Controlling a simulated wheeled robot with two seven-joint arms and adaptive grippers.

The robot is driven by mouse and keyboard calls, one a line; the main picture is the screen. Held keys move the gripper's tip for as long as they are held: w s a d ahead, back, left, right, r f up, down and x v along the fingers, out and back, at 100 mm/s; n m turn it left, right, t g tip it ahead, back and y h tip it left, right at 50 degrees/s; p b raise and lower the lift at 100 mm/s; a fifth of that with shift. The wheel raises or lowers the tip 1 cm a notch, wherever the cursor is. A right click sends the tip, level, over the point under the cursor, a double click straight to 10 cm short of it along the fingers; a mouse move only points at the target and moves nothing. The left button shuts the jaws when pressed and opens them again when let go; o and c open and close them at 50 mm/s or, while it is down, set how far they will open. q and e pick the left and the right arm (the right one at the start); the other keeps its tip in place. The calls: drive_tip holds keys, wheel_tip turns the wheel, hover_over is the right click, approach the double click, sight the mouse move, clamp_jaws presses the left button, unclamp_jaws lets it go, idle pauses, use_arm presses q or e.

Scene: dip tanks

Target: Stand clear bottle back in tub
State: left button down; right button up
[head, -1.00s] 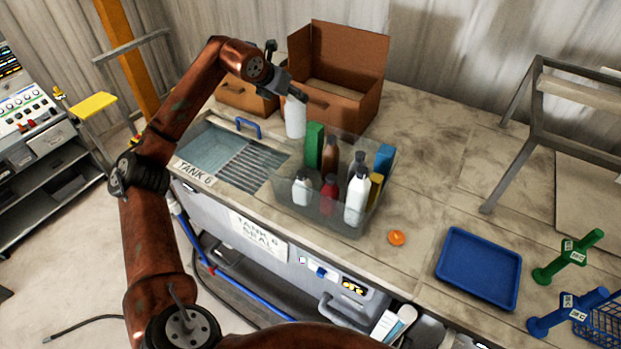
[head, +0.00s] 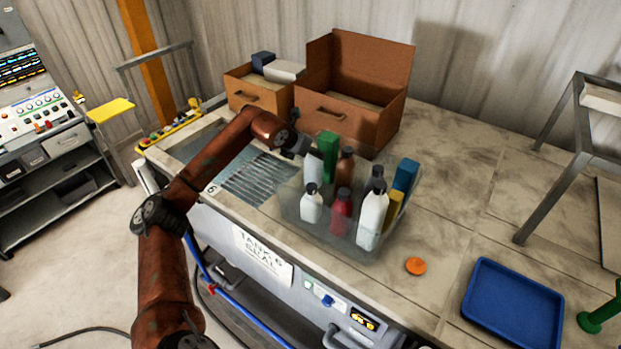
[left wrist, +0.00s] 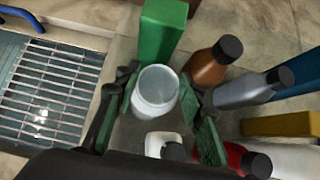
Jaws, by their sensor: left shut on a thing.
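The clear bottle (head: 313,170) is pale, open-topped and upright at the back left of the clear tub (head: 345,243). My left gripper (head: 305,150) is shut on it near its top. In the left wrist view the bottle (left wrist: 156,92) sits between both fingers, its round mouth facing the camera. Its lower part is inside the tub's outline; I cannot tell whether its base touches the tub floor. Close around it are a green box (head: 328,145), a brown bottle (head: 345,166) and a white bottle with a dark cap (head: 311,207). My right gripper is not in view.
The tub also holds a red bottle (head: 341,212), a larger white bottle (head: 371,218), a grey bottle, a yellow item and a blue box (head: 405,176). A tank grille (head: 258,178) lies left; cardboard boxes (head: 340,115) stand behind. An orange cap (head: 415,266) and blue tray (head: 512,308) lie right.

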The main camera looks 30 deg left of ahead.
sight(313, 167)
use_arm(q)
drive_tip(key=shift+w+f, duration=0.2)
drive_tip(key=shift+f, duration=1)
drive_tip(key=shift+s+f+p, duration=0.15)
drive_tip(key=shift+f+p, duration=0.2)
drive_tip(key=shift+f, duration=0.3)
wheel_tip(313, 167, down, 3)
drive_tip(key=shift+r+p, duration=0.1)
drive_tip(key=shift+p, duration=0.25)
drive_tip(key=shift+f, duration=0.2)
drive_tip(key=c, duration=1.3)
unclamp_jaws()
drive_tip(key=shift+o, duration=0.2)
